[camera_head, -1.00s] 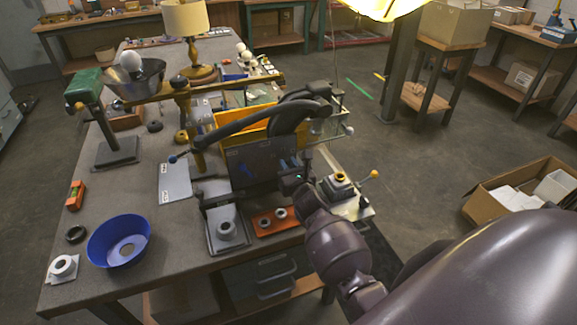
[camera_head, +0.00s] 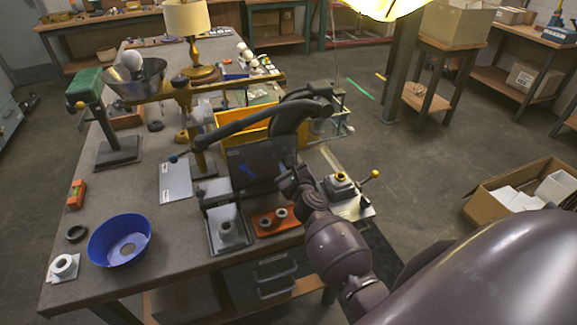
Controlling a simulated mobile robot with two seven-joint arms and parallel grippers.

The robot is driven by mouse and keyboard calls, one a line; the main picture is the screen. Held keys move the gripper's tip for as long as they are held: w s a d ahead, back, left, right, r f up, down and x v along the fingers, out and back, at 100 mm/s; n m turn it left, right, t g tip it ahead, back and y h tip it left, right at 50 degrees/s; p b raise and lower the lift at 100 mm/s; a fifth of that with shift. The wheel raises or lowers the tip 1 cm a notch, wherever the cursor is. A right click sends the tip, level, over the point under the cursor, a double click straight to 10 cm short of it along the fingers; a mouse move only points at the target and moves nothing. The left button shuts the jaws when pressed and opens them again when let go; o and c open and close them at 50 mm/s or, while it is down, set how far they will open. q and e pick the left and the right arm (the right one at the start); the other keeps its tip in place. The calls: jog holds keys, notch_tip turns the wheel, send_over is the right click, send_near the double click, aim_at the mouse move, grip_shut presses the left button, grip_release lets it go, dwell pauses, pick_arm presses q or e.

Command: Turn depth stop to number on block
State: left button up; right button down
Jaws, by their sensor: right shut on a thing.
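The bench press (camera_head: 262,165) stands at the right side of the workbench, with a dark curved arm and a dark panel. My right gripper (camera_head: 287,180) is at the panel's right edge. It is shut on a small part of the press there, mostly hidden by the gripper and wrist. I cannot make out the depth stop itself. No number is legible on any block. My left gripper is not in view.
An orange plate (camera_head: 270,221) with two rings lies beside the grey block. A blue bowl (camera_head: 120,241) and a white block with a ring (camera_head: 63,267) are at the front left.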

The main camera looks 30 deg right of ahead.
jog(key=n, duration=0.5)
jog(key=shift+a+f, duration=0.2)
jog(key=shift+f, duration=0.05)
dwell(0.5)
jog(key=c, duration=1.1)
grip_release()
jog(key=p+v, duration=0.1)
jog(key=v, duration=0.9)
jog(key=shift+s+a, duration=0.2)
jog(key=shift+s, duration=0.1)
